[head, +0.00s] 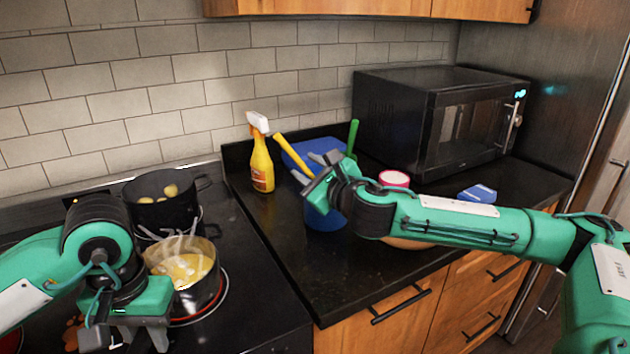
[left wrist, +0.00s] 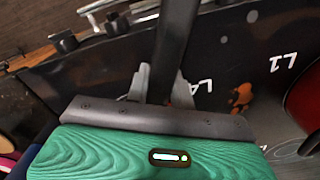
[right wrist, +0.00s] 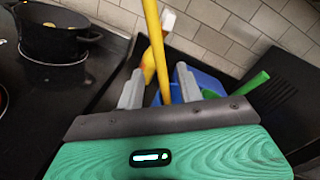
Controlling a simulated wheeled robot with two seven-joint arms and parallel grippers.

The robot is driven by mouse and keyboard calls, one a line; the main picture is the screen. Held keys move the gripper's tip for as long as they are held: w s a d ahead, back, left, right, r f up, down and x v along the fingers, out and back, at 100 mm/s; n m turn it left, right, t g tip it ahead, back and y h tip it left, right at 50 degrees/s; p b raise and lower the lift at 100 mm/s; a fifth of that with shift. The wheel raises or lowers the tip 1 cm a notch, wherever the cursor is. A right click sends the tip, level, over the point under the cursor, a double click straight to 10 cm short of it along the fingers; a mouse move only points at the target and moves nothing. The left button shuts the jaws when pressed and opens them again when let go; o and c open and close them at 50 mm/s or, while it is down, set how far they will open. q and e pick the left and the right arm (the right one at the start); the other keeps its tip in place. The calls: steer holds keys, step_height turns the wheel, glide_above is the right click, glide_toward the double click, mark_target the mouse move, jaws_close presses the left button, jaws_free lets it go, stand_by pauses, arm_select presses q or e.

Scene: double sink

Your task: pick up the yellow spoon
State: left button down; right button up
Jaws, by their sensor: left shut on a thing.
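The yellow spoon (head: 290,153) stands tilted among utensils, its handle rising past my right gripper (head: 318,172). In the right wrist view the yellow handle (right wrist: 152,40) passes between the fingers of my right gripper (right wrist: 160,95). Those fingers are apart, with gaps beside the handle. The spoon's lower end is hidden. My left gripper (left wrist: 160,88) is shut on a long dark handle (left wrist: 176,40) over the stove. In the head view my left gripper (head: 125,335) is low at the left, and what the handle belongs to is unclear.
A blue container (head: 325,218) is below my right gripper. A green-handled utensil (head: 352,136) and a yellow spray bottle (head: 262,165) stand nearby. A microwave (head: 430,120) is behind. A steaming pot (head: 205,290) and a black pot (head: 165,215) are on the stove.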

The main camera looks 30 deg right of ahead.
mark_target(299, 161)
steer(key=w, duration=0.4)
steer(key=shift+w+a+r, duration=0.2)
steer(key=shift+w+a, duration=0.05)
steer(key=shift+a, duration=0.05)
jaws_close()
